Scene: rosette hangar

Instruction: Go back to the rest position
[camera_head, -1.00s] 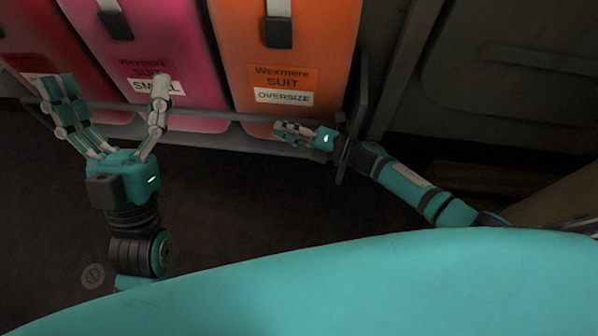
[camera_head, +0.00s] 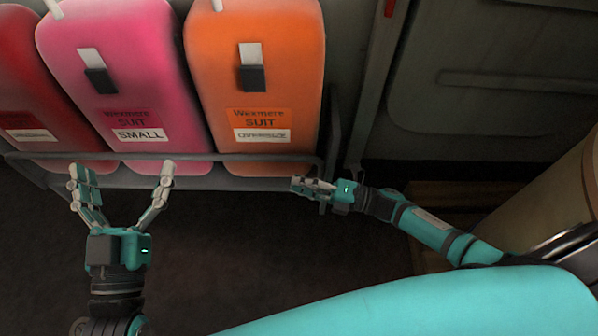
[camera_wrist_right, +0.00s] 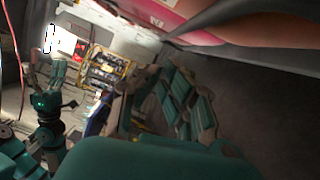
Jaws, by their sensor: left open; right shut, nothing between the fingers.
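My left gripper (camera_head: 122,200) is open and empty in the head view, its fingers spread and pointing up toward the rack. It is in front of the pink suit case, near the rack's rail. My right gripper (camera_head: 300,186) is shut and empty, pointing left just below the orange case. Its fingers also show in the right wrist view (camera_wrist_right: 185,105). My left arm shows at the left of the right wrist view.
A dark red case (camera_head: 20,100), a pink case (camera_head: 118,75) marked SMALL and an orange case (camera_head: 255,80) stand behind a grey rail (camera_head: 235,158). A large tan cylinder (camera_head: 560,205) stands at the right. Dark floor (camera_head: 220,240) lies clear below the rack.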

